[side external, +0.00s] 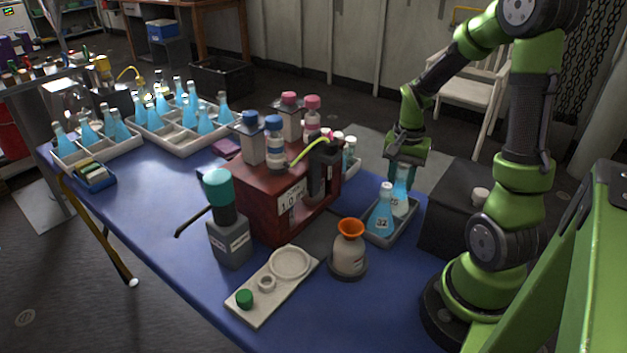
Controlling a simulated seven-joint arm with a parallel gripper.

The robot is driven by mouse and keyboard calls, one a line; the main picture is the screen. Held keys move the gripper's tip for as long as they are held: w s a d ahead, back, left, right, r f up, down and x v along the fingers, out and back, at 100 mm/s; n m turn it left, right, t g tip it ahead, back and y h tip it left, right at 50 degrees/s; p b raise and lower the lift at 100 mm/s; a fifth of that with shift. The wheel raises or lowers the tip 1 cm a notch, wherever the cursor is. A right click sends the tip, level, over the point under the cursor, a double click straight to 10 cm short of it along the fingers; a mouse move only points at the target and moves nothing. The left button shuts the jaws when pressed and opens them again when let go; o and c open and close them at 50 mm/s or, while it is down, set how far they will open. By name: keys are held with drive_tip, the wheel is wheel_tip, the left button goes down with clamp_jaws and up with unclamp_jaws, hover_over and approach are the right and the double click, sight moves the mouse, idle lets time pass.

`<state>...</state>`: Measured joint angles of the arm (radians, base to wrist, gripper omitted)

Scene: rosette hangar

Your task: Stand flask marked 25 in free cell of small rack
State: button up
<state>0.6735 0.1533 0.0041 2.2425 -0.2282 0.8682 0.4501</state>
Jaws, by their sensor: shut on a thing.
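The small grey rack (378,240) stands near the right edge of the blue table. A flask of blue liquid marked 32 (380,218) stands upright in its near part. The flask marked 25 (399,200), also with blue liquid, is upright just behind it, at the rack's far part. My gripper (403,172) points down from above and is shut on the neck of the flask marked 25. The flask's base is partly hidden, so I cannot tell whether it rests on the rack floor.
A dark red box (262,205) with bottles on top stands left of the rack. An orange-topped pot (348,255) is in front-left of it, and a dark box (455,225) is to its right. Larger racks (185,143) with several blue flasks stand at the far left.

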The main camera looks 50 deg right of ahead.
drive_tip(key=o, duration=0.8)
drive_tip(key=shift+f, duration=0.1)
drive_tip(key=shift+o, duration=0.2)
wheel_tip(320, 180, up, 12)
drive_tip(key=shift+f, duration=0.1)
drive_tip(key=shift+w+a+r, duration=0.1)
drive_tip(key=shift+a+r, duration=0.15)
drive_tip(key=shift+r, duration=0.05)
drive_tip(key=a+r+n+t+y, duration=0.2)
drive_tip(key=a+r+n+t, duration=0.2)
drive_tip(key=a, duration=1.7)
drive_tip(key=n+t, duration=0.3)
drive_tip(key=n, duration=0.4)
drive_tip(key=shift+s+a+r, duration=0.2)
drive_tip(key=shift+s+a, duration=0.1)
drive_tip(key=shift+a, duration=0.1)
